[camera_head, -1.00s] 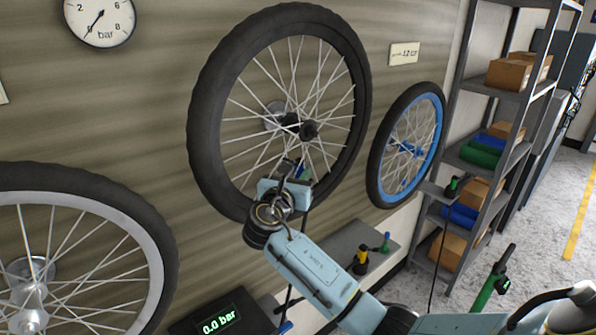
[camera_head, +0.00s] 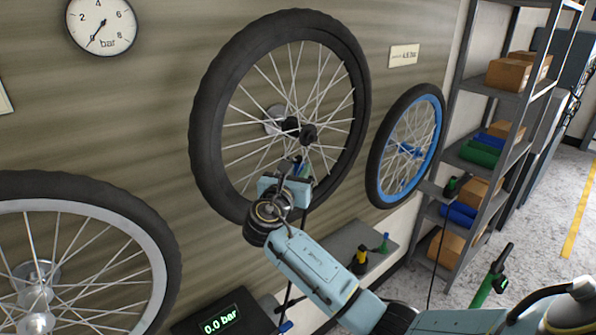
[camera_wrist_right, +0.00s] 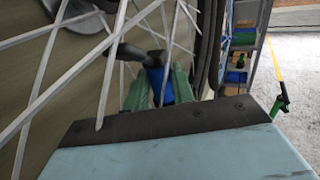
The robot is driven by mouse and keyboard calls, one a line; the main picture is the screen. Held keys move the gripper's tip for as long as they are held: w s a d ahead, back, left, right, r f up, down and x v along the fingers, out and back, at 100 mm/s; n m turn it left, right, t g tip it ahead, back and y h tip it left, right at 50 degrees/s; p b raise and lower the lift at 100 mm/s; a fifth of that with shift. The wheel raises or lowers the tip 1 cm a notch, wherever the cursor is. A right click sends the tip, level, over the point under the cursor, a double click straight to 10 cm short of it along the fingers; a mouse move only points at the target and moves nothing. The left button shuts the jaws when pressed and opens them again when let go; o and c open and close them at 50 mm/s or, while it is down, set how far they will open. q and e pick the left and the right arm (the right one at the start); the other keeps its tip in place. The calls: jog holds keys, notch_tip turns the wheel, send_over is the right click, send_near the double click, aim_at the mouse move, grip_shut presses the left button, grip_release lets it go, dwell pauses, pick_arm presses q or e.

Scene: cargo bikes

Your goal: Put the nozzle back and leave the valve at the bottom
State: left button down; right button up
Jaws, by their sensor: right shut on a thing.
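My right gripper (camera_head: 298,168) is in front of the lower spokes of the large black wheel (camera_head: 205,130), below its hub. It is shut on the nozzle (camera_wrist_right: 157,85), which is blue with a dark elbow-shaped head. In the right wrist view the nozzle sits between the greenish fingers, close behind white spokes. A black hose hangs below the gripper in the head view. The valve cannot be made out clearly; I cannot tell whether the nozzle head touches it. My left gripper is not in view.
A pressure display (camera_head: 220,318) reads 0.0 bar at the bottom. A gauge (camera_head: 101,25) hangs on the wall. A grey-rimmed wheel (camera_head: 150,240) is at left and a blue-rimmed wheel (camera_head: 378,160) at right. A small shelf holds bottles (camera_head: 360,262). A storage rack (camera_head: 455,150) stands at right.

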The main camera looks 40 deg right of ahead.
jog(key=shift+r, duration=0.3)
jog(key=shift+a+p, duration=0.1)
jog(key=shift+p, duration=0.2)
jog(key=shift+s+a, duration=0.2)
jog(key=shift+a, duration=0.05)
jog(key=p+v, duration=0.1)
jog(key=v, duration=0.2)
jog(key=shift+s+a, duration=0.15)
jog(key=shift+a, duration=0.1)
jog(key=v, duration=0.7)
jog(key=shift+s+a, duration=0.2)
jog(key=shift+a, duration=0.1)
